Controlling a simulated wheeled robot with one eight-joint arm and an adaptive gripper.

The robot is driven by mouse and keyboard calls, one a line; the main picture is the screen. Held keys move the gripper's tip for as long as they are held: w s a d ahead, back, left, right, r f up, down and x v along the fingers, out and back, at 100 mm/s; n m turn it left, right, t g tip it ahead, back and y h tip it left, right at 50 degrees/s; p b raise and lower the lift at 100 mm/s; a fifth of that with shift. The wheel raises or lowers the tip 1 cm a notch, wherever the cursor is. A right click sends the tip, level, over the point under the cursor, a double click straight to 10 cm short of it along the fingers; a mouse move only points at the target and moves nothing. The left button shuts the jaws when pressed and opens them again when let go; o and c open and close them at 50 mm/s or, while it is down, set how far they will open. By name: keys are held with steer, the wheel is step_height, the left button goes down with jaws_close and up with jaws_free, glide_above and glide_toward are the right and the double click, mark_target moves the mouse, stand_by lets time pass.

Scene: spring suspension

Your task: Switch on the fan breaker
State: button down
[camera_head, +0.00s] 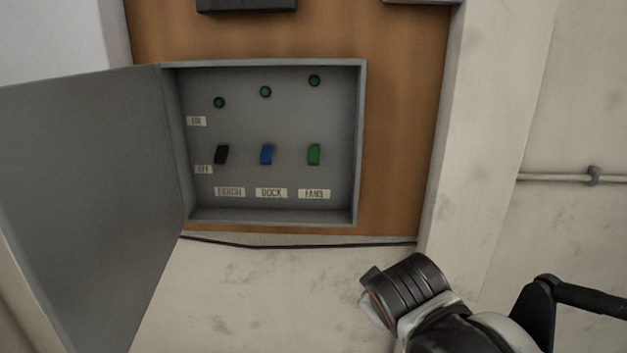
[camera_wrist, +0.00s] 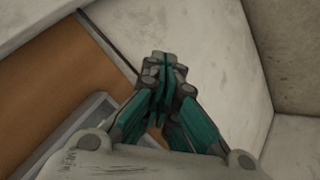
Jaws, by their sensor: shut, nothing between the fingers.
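The green breaker lever (camera_head: 314,154) above the FANS label (camera_head: 314,194) is at the right of the row inside the open grey breaker box (camera_head: 362,140). It sits low, level with the lower of two side labels, as do the other levers. A small round green indicator (camera_head: 314,80) is above it. My gripper shows in the wrist view (camera_wrist: 160,65), its teal fingers shut and empty. In the head view my arm is below and right of the box, and its fingers are hidden. In the wrist view only a corner of the box shows, below left.
A black lever (camera_head: 222,154) and a blue lever (camera_head: 266,154) stand left of the green one. The box door (camera_head: 90,165) hangs open to the left. A black cable (camera_head: 300,245) runs below the box. A pale post (camera_head: 490,120) rises at its right.

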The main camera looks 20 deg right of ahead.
steer(key=w+d+r+n+t+h+p, duration=0.15)
steer(key=w+r+n+t+h, duration=0.3)
steer(key=w+n, duration=0.7)
steer(key=w+a+r+n+t+y, duration=0.1)
steer(key=w+a+n+t, duration=0.5)
steer(key=n, duration=1)
steer(key=w+a+r, duration=0.1)
steer(key=w+a, duration=0.1)
steer(key=shift+a+r+t, duration=0.35)
steer(key=shift+a+r, duration=0.05)
steer(key=shift+w, duration=0.2)
